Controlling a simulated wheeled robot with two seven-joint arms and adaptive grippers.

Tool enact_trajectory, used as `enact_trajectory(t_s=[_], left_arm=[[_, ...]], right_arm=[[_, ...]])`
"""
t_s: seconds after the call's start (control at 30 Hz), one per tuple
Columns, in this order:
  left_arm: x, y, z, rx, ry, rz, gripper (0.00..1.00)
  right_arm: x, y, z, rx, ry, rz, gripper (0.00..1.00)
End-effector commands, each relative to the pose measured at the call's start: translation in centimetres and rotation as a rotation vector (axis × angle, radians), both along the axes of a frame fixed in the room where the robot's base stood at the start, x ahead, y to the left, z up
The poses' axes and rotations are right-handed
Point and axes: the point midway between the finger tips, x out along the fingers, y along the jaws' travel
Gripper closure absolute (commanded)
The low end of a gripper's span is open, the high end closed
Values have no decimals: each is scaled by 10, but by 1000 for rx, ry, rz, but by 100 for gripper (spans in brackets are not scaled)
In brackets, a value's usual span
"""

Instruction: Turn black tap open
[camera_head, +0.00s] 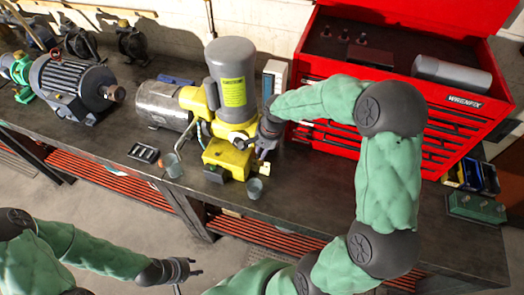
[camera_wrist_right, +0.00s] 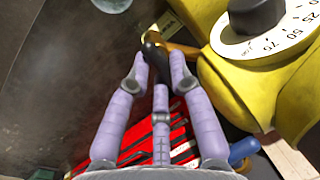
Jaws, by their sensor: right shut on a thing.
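The black tap (camera_wrist_right: 153,50) is a small dark handle in the right wrist view, beside a brass-coloured part of the yellow pump (camera_wrist_right: 205,95). My right gripper (camera_wrist_right: 158,62) is shut on the tap, with its purple-grey fingers around it and partly hiding it. In the head view my right gripper (camera_head: 262,148) is at the right side of the yellow pump (camera_head: 233,85), and the tap cannot be made out there. My left gripper (camera_head: 190,269) is empty and looks open, low in front of the workbench.
A white dial (camera_wrist_right: 275,35) with a black knob is close right of the gripper in the wrist view. A red tool chest (camera_head: 345,85) stands to the right on the workbench (camera_head: 120,150). A grey motor (camera_head: 72,85) and small cups (camera_head: 173,166) are left and in front.

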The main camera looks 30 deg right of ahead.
Motion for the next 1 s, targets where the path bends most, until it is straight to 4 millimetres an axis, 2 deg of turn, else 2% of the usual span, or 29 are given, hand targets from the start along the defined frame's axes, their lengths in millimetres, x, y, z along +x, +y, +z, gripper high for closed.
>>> enact_trajectory(t_s=[0.03, 0.4, 0.43, 0.5, 0.87, 1.0], left_arm=[[0, 0, 1, 0, 0, 0, 60], [0, 0, 0, 0, 0, 0, 60], [0, 0, 0, 0, 0, 0, 60], [0, 0, 0, 0, 0, 0, 60], [0, 0, 1, 0, 0, 0, 60], [0, 0, 1, 0, 0, 0, 60]], right_arm=[[-6, 2, -5, 4, 21, 20, 100], [-7, 2, -7, 4, 24, 42, 100], [-7, 3, -7, 4, 24, 42, 73], [-7, 3, -7, 4, 23, 42, 53], [-3, 1, -2, 1, 9, 38, 52], [-4, 0, 10, 0, 6, 37, 52]])
